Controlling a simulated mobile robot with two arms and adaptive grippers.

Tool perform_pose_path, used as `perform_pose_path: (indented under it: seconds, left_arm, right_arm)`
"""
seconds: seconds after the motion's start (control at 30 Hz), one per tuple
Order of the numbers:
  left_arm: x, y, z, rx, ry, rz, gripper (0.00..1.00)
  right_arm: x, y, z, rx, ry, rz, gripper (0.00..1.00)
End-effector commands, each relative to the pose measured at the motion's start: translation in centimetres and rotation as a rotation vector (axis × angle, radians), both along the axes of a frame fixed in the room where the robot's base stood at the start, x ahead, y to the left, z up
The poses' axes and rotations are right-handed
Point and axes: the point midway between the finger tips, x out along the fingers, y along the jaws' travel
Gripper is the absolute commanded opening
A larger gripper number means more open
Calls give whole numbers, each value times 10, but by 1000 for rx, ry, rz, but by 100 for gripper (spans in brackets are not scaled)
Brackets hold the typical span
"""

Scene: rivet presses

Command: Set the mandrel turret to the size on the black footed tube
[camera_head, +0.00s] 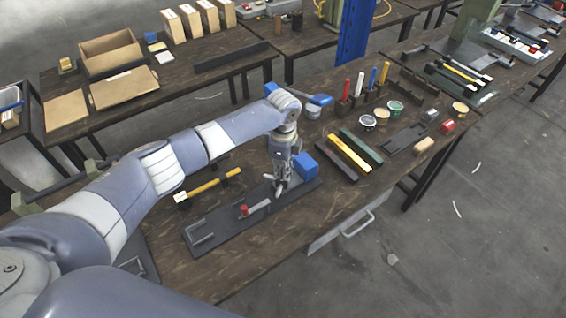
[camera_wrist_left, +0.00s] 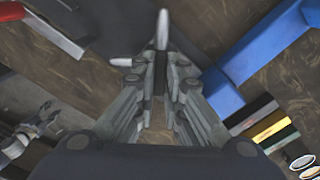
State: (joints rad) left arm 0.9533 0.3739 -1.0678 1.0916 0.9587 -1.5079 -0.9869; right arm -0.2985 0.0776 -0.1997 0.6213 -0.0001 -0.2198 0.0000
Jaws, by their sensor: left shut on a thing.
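My left gripper (camera_head: 281,188) points down over the dark base plate of a press (camera_head: 215,226). In the left wrist view its fingers (camera_wrist_left: 161,65) are close together, shut on a grey part that is mostly hidden between them. Pale rounded pegs (camera_wrist_left: 163,24) stick out just past the fingertips and look like part of the mandrel turret. A blue block (camera_head: 306,165) stands beside the gripper. A black long piece (camera_head: 335,161) lies to the right, perhaps the black footed tube; no size is readable on it.
A red-ended bar (camera_head: 259,207) lies on the base plate. Yellow (camera_head: 348,152) and green (camera_head: 361,146) long pieces lie beside the black one. Several small round tins (camera_head: 367,122) and upright coloured markers (camera_head: 384,73) stand behind. A yellow-handled hammer (camera_head: 212,183) lies left of the gripper.

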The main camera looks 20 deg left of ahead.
Motion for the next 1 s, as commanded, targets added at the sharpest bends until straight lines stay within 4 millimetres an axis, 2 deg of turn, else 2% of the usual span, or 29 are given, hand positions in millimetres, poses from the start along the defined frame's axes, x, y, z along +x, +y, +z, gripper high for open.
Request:
perform_pose_path:
  seconds: [0.03,0.5,1.0]
  left_arm:
    - [0,-2,5,-3,1,44,0]
    - [0,-1,4,-1,1,489,0]
    - [1,-1,3,-1,-2,844,0]
  right_arm:
    - [-1,0,10,0,1,0,40]
    - [-2,-4,46,-4,4,1,40]
    - [-3,-3,69,-4,4,2,40]
